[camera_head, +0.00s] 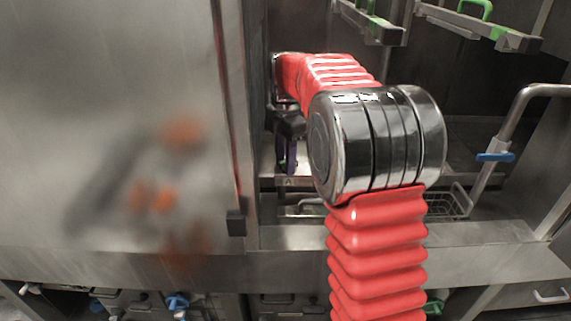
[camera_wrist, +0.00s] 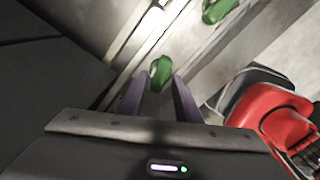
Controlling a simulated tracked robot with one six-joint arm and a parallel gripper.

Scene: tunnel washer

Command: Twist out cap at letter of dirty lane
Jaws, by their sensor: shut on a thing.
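My gripper (camera_wrist: 160,76) shows in the wrist view with two purple fingers, one on each side of a green cap (camera_wrist: 161,70). The fingers are shut on this cap, which sits at a metal rail or ledge. A second green cap (camera_wrist: 218,10) shows farther up, apart from the fingers. In the head view my gripper (camera_head: 287,160) points down beside the steel panel's edge, partly hidden by my red arm. The cap between the fingers cannot be made out there.
A large steel panel (camera_head: 110,110) fills the left. Rails with green handles (camera_head: 474,9) hang at the upper right. A bent pipe with a blue lever (camera_head: 495,157) stands at the right. A wire basket (camera_head: 458,202) lies behind my arm. A steel ledge (camera_head: 480,235) runs across the front.

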